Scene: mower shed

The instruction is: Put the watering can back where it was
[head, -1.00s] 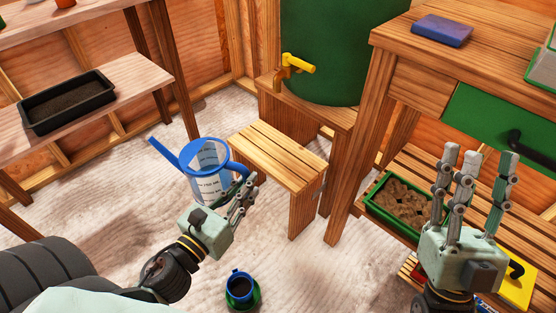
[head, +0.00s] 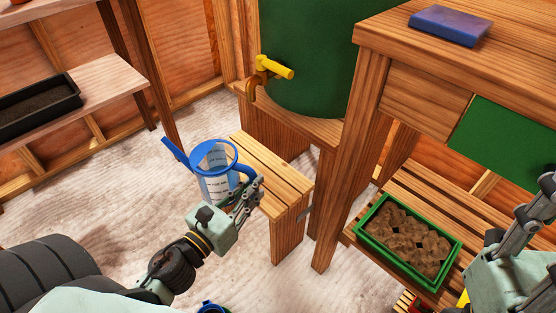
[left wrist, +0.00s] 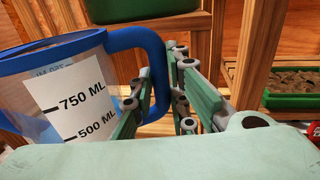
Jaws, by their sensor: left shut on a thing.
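The watering can (head: 214,172) is a clear cup with a blue rim, blue spout and blue handle. My left gripper (head: 250,195) is shut on its handle, at the can's right side. In the left wrist view the can (left wrist: 65,90) shows a label with 750 ML and 500 ML marks, and my left gripper (left wrist: 180,90) is around the blue handle. The can looks upright, in front of the low wooden bench's left end; whether it touches the bench cannot be told. My right gripper (head: 535,210) is at the right edge, partly cut off.
The low slatted bench (head: 265,172) stands before a green barrel (head: 310,60) with a yellow tap (head: 273,70). A workbench at right holds a blue box (head: 450,25); its lower shelf holds a green tray of soil pots (head: 408,243). A black tray (head: 35,105) is on the left shelf.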

